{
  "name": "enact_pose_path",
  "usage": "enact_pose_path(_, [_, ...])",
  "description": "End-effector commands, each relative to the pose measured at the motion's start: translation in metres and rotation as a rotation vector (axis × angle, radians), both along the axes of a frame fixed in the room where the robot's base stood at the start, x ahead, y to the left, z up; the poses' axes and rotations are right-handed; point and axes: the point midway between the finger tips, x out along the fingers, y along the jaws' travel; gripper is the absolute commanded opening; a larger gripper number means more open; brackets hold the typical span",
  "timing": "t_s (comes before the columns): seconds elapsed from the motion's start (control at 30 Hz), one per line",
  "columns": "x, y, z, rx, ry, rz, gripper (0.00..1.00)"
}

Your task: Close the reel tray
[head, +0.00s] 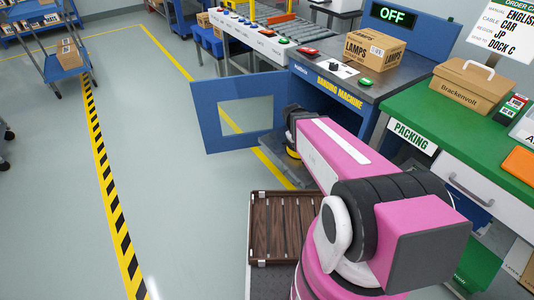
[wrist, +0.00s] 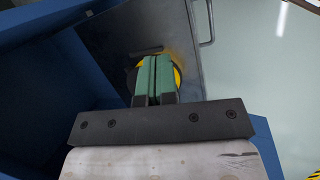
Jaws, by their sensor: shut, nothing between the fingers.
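The reel tray (head: 300,176) is a grey plate sticking out from the front of the blue banding machine (head: 345,105), low beside its open door. In the wrist view the tray (wrist: 120,38) fills the upper middle, with a metal handle (wrist: 210,22) at its right edge. A black and yellow reel (wrist: 178,75) lies on it, partly hidden behind my fingers. My gripper (wrist: 155,75) is shut and empty, its green-padded fingers together over the reel; contact cannot be told. In the head view my pink arm hides the fingertips and part of the tray.
The blue door (head: 205,118) with a window stands open to the left of the tray. A lamps box (head: 372,50) sits on the machine. The green packing bench (head: 440,105) is at the right. Open floor (head: 165,190) lies to the left.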

Motion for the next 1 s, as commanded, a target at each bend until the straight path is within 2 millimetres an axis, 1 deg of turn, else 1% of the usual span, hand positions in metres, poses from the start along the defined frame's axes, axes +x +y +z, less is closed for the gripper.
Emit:
enact_pose_path(0.03, [0.017, 0.012, -0.019, -0.062, 0.037, 0.087, 0.00])
enact_pose_path(0.17, [0.038, 0.035, -0.051, -0.233, 0.131, 0.307, 0.00])
enact_pose_path(0.27, [0.054, 0.057, -0.074, -0.370, 0.204, 0.471, 0.00])
enact_pose_path(0.37, [0.069, 0.082, -0.097, -0.510, 0.277, 0.627, 0.00])
enact_pose_path(0.47, [0.083, 0.113, -0.119, -0.655, 0.349, 0.775, 0.00])
enact_pose_path(0.5, [0.088, 0.126, -0.127, -0.716, 0.376, 0.832, 0.00])
enact_pose_path(0.57, [0.094, 0.147, -0.141, -0.807, 0.419, 0.913, 0.00])
enact_pose_path(0.6, [0.098, 0.163, -0.150, -0.870, 0.445, 0.965, 0.00])
enact_pose_path(0.63, [0.100, 0.173, -0.156, -0.917, 0.465, 1.001, 0.00])
enact_pose_path(0.7, [0.104, 0.200, -0.171, -1.024, 0.507, 1.080, 0.00])
enact_pose_path(0.8, [0.106, 0.234, -0.188, -1.161, 0.557, 1.165, 0.00])
enact_pose_path(0.9, [0.105, 0.259, -0.200, -1.264, 0.593, 1.221, 0.00])
enact_pose_path(1.0, [0.103, 0.274, -0.206, -1.327, 0.612, 1.251, 0.00])
